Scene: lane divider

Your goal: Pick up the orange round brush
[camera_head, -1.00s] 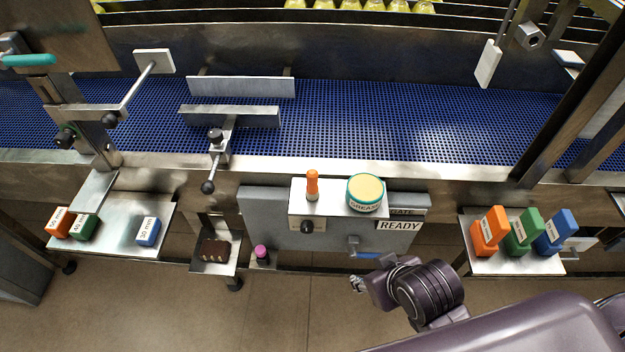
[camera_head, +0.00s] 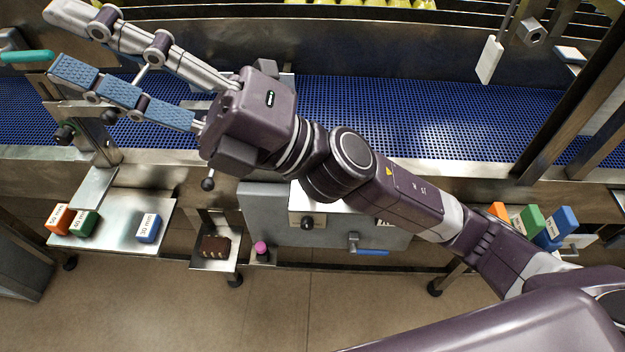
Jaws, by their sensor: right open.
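The orange round brush does not show now; my right arm covers the spot on the small metal shelf where it stood upright. Only the shelf's front part (camera_head: 297,217) shows below the arm. My right gripper (camera_head: 58,40) is open and empty, with its fingers spread to the upper left. It is high in front of the camera, left of the shelf. The grease tin beside the brush's spot is hidden too. My left gripper is not in view.
The blue conveyor (camera_head: 440,120) runs behind, with metal guides and a clamp (camera_head: 64,134) at left. Orange, green and blue blocks (camera_head: 148,228) sit on a left tray, and similar blocks (camera_head: 560,222) at right. A brown brush-like block (camera_head: 215,246) and pink-topped item (camera_head: 261,249) stand between.

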